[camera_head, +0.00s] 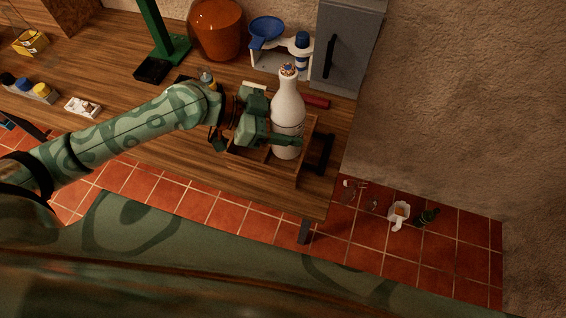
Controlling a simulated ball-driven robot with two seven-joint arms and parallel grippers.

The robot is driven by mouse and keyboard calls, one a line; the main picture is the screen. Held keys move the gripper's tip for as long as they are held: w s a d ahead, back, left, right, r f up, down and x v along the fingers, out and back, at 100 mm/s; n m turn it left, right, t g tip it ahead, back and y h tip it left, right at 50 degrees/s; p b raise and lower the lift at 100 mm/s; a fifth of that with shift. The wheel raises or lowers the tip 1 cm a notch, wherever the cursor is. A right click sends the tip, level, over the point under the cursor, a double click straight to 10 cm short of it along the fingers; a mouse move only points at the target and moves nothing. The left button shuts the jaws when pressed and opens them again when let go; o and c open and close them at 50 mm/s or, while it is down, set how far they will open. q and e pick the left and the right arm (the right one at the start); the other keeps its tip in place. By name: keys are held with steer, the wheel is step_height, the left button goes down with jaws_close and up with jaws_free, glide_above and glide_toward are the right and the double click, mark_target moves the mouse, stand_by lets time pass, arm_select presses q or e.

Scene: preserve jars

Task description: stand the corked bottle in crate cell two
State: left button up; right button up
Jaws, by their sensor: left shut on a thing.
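A white bottle (288,105) with a patterned top stands about upright at the right end of the table. My left gripper (286,136) is shut on the bottle's lower body. The wooden crate (301,172) is around and below the bottle's base, at its right part. The gripper and bottle hide much of the crate's inside, so I cannot tell which cell the bottle is over, or whether its base touches the crate floor. My right gripper is not in view.
A grey cabinet (347,45), a blue funnel (266,29) on a white stand and an orange jar (216,30) stand behind the crate. A red cylinder (316,102) lies near the bottle. A dark green bottle (428,217) lies on the tiled floor. The table's right edge is close.

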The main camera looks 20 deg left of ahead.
arm_select(q)
steer(key=shift+w+a, duration=0.2)
steer(key=shift+a, duration=0.1)
step_height(320, 180, down, 10)
steer(key=shift+a+r+b, duration=0.1)
steer(key=shift+r+b, duration=0.1)
steer(key=shift+b, duration=0.8)
steer(key=o, duration=1.7)
steer(key=shift+f, duration=0.15)
steer(key=shift+r, duration=0.2)
steer(key=b+v, duration=0.1)
steer(key=v, duration=1)
steer(key=shift+a+f+b, duration=0.15)
steer(key=shift+a+b, duration=0.05)
steer(key=shift+b, duration=0.1)
steer(key=shift+s+a+r, duration=0.15)
steer(key=shift+a+r, duration=0.1)
steer(key=shift+r, duration=0.05)
